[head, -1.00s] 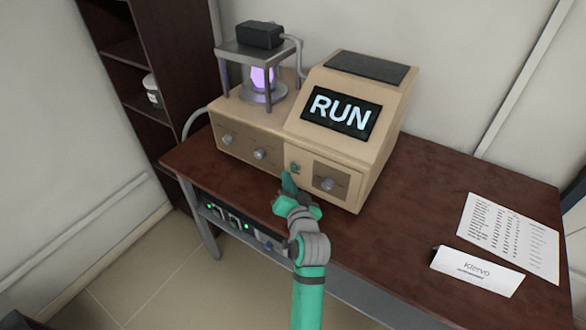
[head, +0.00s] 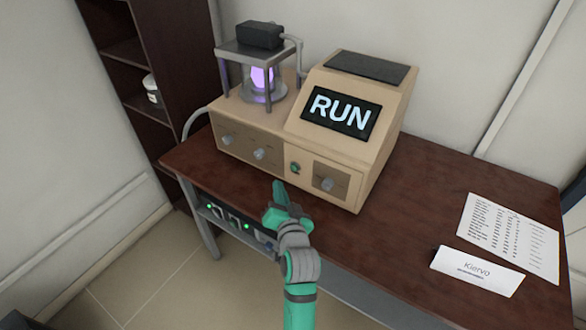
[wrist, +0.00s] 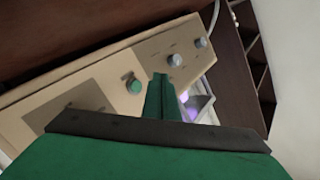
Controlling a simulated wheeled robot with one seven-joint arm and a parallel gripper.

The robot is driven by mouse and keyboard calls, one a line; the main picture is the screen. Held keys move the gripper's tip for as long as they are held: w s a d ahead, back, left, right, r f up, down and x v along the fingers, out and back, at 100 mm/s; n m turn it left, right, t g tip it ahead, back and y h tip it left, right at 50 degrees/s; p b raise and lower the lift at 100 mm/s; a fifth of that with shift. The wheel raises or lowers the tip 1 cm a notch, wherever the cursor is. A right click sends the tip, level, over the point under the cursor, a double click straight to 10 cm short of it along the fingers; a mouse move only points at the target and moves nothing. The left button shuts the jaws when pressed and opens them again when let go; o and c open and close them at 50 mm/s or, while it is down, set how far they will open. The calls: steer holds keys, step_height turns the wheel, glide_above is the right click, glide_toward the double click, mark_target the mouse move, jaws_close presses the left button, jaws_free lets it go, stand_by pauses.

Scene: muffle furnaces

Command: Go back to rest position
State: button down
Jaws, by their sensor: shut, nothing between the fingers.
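My gripper (head: 279,188) is shut and empty, in front of the beige machine (head: 330,168) and apart from its front panel. In the wrist view, the closed fingers (wrist: 159,82) appear beside a round green button (wrist: 134,86) on the panel. That button also shows in the head view (head: 295,168), left of a grey knob (head: 327,184). The machine's screen (head: 341,111) reads RUN. A purple light (head: 262,78) glows in the chamber under the metal stand at the machine's left.
The machine stands on a dark wooden table (head: 430,205). A printed sheet (head: 510,235) and a Kievo name card (head: 477,271) lie at the right. A dark shelf (head: 150,60) with a white jar (head: 152,89) stands at the left. Equipment (head: 235,222) sits below the tabletop.

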stand_by(0.3)
steer(key=s+f+n+h, duration=0.1)
steer(key=s+f, duration=0.6)
steer(key=s, duration=0.4)
steer(key=s+f+h, duration=0.1)
steer(key=s+f, duration=0.6)
steer(key=s, duration=0.3)
steer(key=s+r+n, duration=0.1)
steer(key=s+n, duration=0.1)
steer(key=s, duration=1)
steer(key=s+r+n, duration=0.2)
steer(key=s, duration=1)
steer(key=shift+s+r+n+g+h, duration=0.25)
steer(key=shift+r+n+g+h, duration=0.05)
steer(key=shift+g, duration=0.1)
stand_by(2.8)
